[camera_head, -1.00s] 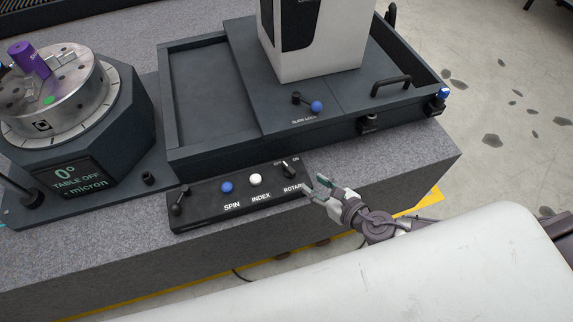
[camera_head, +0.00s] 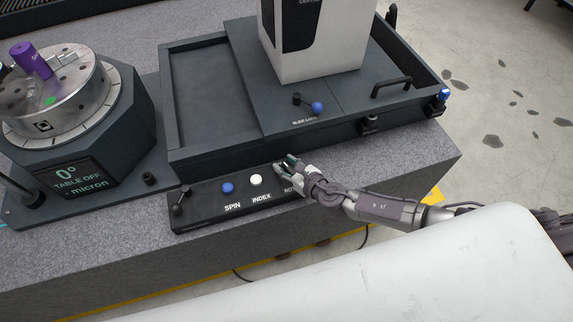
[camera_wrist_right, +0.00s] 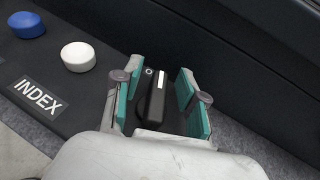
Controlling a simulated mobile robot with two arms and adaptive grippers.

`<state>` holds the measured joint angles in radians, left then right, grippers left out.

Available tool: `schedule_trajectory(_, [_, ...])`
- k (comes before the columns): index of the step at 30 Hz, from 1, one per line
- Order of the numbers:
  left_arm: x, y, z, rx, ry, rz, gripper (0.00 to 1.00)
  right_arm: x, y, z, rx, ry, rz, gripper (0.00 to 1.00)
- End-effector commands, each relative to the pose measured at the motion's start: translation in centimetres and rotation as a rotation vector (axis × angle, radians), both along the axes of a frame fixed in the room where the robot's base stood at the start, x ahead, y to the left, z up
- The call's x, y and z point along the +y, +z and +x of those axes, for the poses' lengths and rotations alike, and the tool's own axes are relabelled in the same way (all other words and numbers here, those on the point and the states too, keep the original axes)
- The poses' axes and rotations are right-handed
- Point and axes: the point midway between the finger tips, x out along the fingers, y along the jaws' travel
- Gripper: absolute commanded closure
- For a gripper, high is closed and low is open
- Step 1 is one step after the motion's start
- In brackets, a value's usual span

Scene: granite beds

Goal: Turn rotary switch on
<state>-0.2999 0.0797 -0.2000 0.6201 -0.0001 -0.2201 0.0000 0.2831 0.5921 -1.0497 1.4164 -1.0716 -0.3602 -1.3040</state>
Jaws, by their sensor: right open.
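The rotary switch (camera_wrist_right: 154,98) is a black knob with a white line, at the right end of the black control panel (camera_head: 210,216). In the right wrist view it stands between the two teal-padded fingers of my open right gripper (camera_wrist_right: 159,101), with gaps visible beside it. In the head view my right gripper (camera_head: 284,166) is over the panel's right end and hides the switch and part of its label. The display (camera_head: 75,180) on the round table's base reads 0°, TABLE OFF. My left gripper is not in view.
A blue button (camera_head: 227,188) and a white button (camera_head: 256,180) sit left of the switch, above the SPIN and INDEX labels. A black lever (camera_head: 181,200) stands at the panel's left end. The dark machine wall (camera_wrist_right: 225,60) rises close behind the switch.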

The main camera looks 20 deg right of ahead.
Motion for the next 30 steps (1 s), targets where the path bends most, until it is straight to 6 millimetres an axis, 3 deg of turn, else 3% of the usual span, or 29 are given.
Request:
schedule_trajectory(5, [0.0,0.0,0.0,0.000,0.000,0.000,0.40,0.0,0.0,0.0,0.000,0.000,0.001,0.58])
schedule_trajectory(13, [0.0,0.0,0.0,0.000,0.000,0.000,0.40,0.0,0.0,0.0,0.000,0.000,0.001,1.00])
schedule_trajectory(23, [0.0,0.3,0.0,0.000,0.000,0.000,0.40,0.0,0.1,-0.1,0.001,-0.015,0.002,1.00])
schedule_trajectory(30, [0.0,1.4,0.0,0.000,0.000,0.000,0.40,0.0,0.2,-0.1,0.003,-0.114,0.003,1.00])
